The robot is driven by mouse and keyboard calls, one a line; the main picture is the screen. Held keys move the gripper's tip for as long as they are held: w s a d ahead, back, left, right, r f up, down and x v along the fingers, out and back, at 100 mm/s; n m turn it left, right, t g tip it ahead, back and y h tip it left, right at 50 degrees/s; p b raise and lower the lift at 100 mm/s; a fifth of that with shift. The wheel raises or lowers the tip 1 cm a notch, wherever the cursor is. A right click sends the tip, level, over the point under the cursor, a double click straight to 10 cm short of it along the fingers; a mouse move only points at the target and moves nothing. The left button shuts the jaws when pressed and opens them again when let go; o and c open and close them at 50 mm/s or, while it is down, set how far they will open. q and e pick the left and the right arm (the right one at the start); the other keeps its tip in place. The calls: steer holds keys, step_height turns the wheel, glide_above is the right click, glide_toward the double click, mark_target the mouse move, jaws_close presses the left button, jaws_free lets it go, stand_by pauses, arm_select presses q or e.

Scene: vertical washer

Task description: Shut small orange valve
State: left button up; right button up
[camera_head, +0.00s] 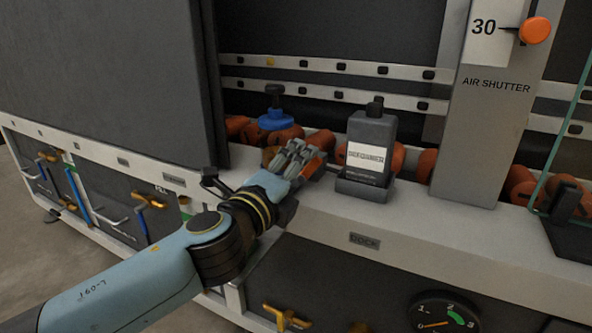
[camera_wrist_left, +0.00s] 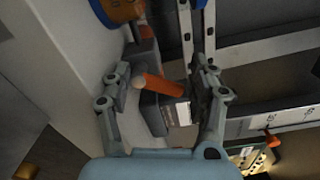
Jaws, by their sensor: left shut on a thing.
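The small orange valve (camera_head: 312,168) shows at the fingertips of my left gripper (camera_head: 300,157), above the white ledge in the head view. In the left wrist view its orange handle (camera_wrist_left: 164,86) lies slanted between the two fingers of my left gripper (camera_wrist_left: 163,74). The gripper is shut on the valve, though the contact itself is not clearly visible. The fingers hide part of the valve in the head view. My right gripper is in neither view.
A dark bottle (camera_head: 371,145) with a white label stands right of the gripper. A blue-capped part (camera_head: 276,118) is behind it. A grey post (camera_head: 477,135) marked AIR SHUTTER carries an orange knob (camera_head: 535,31). A large dark panel (camera_head: 110,75) rises at left.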

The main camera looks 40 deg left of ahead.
arm_select(q)
steer(key=shift+w+d+r, duration=0.15)
steer(key=shift+r, duration=0.25)
stand_by(0.4)
steer(key=o, duration=1)
steer(key=shift+f, duration=0.35)
steer(key=shift+r, duration=0.1)
